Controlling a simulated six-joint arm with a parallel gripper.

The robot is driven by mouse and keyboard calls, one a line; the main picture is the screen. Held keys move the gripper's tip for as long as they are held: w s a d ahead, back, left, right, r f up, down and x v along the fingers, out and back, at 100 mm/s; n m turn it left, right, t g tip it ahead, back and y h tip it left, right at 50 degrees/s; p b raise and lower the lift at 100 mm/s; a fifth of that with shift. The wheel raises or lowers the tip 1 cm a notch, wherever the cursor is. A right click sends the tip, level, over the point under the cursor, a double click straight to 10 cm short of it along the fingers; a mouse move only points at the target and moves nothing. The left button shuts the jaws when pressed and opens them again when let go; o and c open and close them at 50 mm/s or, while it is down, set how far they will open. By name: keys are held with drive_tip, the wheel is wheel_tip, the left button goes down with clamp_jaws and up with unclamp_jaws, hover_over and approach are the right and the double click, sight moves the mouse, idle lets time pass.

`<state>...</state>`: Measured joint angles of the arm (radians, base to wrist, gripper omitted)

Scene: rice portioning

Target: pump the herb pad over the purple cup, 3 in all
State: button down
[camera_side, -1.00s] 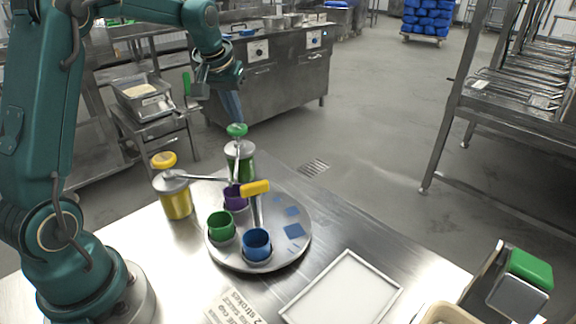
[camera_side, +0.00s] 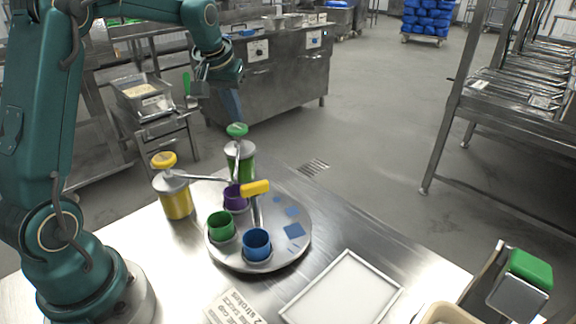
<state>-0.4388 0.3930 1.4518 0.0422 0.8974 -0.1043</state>
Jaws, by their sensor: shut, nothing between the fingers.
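The herb pump has a green pad (camera_side: 237,130) on top of a jar with green contents (camera_side: 246,168). The purple cup (camera_side: 235,199) stands on the round metal turntable (camera_side: 221,257), near the pump spouts and partly hidden by them. My gripper (camera_side: 234,118) is shut and empty, pointing down, with its tips at or just above the green pad. I cannot tell whether they touch it. A green cup (camera_side: 221,226) and a blue cup (camera_side: 257,244) stand at the front of the turntable.
A yellow-topped pump jar (camera_side: 176,199) stands left of the turntable. A yellow handle (camera_side: 255,188) rises over the turntable. A white framed tray (camera_side: 343,292) and a printed card (camera_side: 235,308) lie in front. Bare table lies at left front.

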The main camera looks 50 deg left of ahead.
drive_tip(key=shift+f, duration=1.2)
drive_tip(key=shift+r, duration=1.45)
drive_tip(key=shift+f, duration=0.15)
